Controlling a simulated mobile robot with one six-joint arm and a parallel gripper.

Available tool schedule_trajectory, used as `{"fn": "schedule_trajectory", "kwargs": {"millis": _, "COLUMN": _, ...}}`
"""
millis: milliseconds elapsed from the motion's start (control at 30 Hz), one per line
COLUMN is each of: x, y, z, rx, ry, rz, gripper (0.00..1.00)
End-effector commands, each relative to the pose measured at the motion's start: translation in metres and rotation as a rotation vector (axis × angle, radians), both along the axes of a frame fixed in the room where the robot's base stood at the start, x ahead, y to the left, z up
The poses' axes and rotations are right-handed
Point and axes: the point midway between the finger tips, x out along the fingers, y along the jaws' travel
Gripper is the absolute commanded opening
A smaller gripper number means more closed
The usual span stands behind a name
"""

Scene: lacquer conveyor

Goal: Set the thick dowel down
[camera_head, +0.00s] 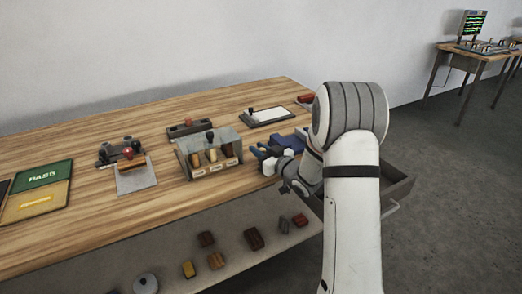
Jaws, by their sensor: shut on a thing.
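My gripper (264,160) is small in view, just right of a grey rack (235,136) on the wooden bench, and points left toward it. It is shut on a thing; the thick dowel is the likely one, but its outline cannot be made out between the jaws. Three short dowel-like pieces, one pale (212,156) and one dark brown (228,150) among them, sit in labelled slots at the rack's front. Whether the held thing touches the bench or rack cannot be told.
A grey plate with a red-knobbed fixture (128,153), a green PASS panel (44,174) and a white pad (267,115) stand on the bench (90,215). Several loose blocks lie on a lower grey surface (170,250). An open drawer (398,190) is at right.

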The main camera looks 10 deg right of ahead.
Motion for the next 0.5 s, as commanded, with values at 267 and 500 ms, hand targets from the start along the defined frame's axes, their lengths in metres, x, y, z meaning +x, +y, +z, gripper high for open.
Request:
{"fn": "schedule_trajectory", "kwargs": {"millis": 267, "x": -0.0001, "y": -0.0005, "z": -0.0017, "rx": 0.000, "ry": 0.000, "rz": -0.001, "gripper": 0.37}}
{"fn": "schedule_trajectory", "kwargs": {"millis": 500, "x": 0.0001, "y": -0.0009, "z": -0.0016, "rx": 0.000, "ry": 0.000, "rz": -0.001, "gripper": 0.42}}
